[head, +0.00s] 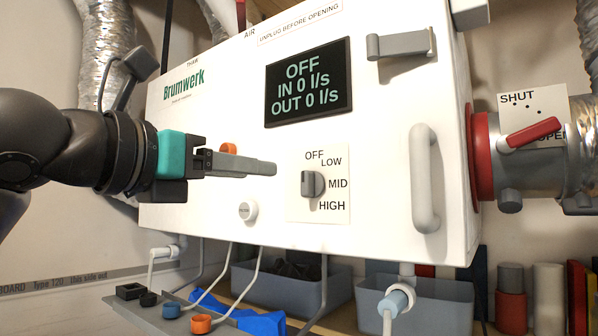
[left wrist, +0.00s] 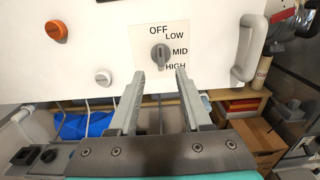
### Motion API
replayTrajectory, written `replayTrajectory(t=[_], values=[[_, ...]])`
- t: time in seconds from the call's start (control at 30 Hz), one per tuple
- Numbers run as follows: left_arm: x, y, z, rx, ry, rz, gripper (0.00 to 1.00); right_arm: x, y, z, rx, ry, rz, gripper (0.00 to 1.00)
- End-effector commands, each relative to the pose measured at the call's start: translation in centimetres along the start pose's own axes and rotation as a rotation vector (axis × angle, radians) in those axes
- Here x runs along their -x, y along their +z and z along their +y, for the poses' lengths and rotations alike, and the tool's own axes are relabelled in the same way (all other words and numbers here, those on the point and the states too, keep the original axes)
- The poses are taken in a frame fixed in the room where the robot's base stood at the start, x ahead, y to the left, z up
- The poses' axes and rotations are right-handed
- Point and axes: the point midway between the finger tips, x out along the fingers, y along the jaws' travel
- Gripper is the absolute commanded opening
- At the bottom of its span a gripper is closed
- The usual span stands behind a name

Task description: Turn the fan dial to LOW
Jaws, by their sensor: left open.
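The fan dial (head: 312,184) is a grey knob on a white label plate (head: 335,207) on the front of the white unit. The plate reads OFF, LOW, MID and HIGH, clockwise from the top. The knob's grip stands roughly upright, in line with OFF. The dial also shows in the left wrist view (left wrist: 160,55), just beyond my fingertips. My left gripper (head: 274,169) is open and empty, left of the dial and apart from it in the head view. In the left wrist view the gap between its fingers (left wrist: 160,75) lines up with the dial. My right gripper is not in view.
The display (head: 308,82) reads OFF, IN 0 l/s, OUT 0 l/s. A white knob (head: 248,211) and an orange knob (left wrist: 57,31) sit left of the dial. A grey handle (head: 425,180) stands out right of it. Grey bins (head: 440,307) are below the unit.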

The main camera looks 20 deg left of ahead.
Motion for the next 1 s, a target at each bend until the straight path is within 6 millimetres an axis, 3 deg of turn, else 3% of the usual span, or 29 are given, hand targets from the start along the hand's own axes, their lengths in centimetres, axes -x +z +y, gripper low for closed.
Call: replayTrajectory(t=[0.3,0.5,0.93,1.0], values=[[-7.0,0.1,-0.1,0.002,-0.003,0.005,0.49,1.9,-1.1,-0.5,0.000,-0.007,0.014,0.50],[-9.8,0.0,-0.1,0.002,-0.003,0.004,0.49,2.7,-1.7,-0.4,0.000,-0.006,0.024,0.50],[-10.9,-0.1,-0.1,0.000,-0.003,0.002,0.49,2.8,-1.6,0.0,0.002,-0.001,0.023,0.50],[-10.9,-0.1,-0.1,0.000,-0.003,0.002,0.42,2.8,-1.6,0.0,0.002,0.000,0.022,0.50]])
